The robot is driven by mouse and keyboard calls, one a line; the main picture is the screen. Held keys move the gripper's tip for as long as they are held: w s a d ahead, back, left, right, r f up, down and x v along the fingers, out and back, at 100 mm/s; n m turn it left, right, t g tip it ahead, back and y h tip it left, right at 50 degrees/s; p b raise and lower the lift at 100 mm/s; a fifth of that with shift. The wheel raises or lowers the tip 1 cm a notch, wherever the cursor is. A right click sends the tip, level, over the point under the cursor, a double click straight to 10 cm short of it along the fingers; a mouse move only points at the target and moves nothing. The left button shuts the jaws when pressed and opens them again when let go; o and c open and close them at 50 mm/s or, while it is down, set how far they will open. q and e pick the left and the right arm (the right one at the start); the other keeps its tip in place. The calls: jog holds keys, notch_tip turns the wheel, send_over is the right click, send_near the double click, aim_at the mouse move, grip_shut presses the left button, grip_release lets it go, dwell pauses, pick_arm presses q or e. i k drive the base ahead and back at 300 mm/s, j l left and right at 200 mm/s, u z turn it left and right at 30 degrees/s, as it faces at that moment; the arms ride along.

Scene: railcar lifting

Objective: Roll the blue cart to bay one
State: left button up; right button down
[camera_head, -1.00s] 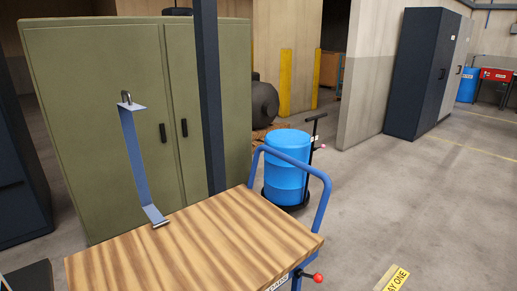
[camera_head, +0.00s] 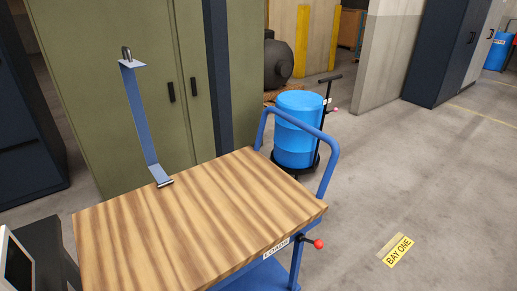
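The blue cart has a striped wooden top (camera_head: 215,225), a blue tubular handle (camera_head: 328,165) at its far right end and a blue lower shelf (camera_head: 262,277). A blue bracket (camera_head: 142,125) with a metal hook on top stands upright at the cart top's back left edge. The yellow BAY ONE floor marking (camera_head: 397,250) lies to the right of the cart, apart from it. Neither of my grippers is in view.
A blue drum (camera_head: 298,130) on a dark wheeled base stands just behind the handle. Green cabinets (camera_head: 100,90) and a dark post (camera_head: 217,75) stand behind the cart. A dark box with a screen (camera_head: 17,265) is at lower left. Open floor (camera_head: 430,180) lies to the right.

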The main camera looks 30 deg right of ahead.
aim_at(222, 222)
jog(key=l+u, duration=0.25)
jog(key=l, duration=0.45)
jog(key=l+u, duration=0.3)
jog(key=l, duration=0.45)
jog(key=k+l+u, duration=0.25)
jog(key=l, duration=1)
jog(key=k+l, duration=0.15)
jog(key=l, duration=0.95)
jog(key=k+l, duration=0.1)
jog(key=l, duration=0.4)
jog(key=i, duration=1)
jog(key=u, duration=0.05)
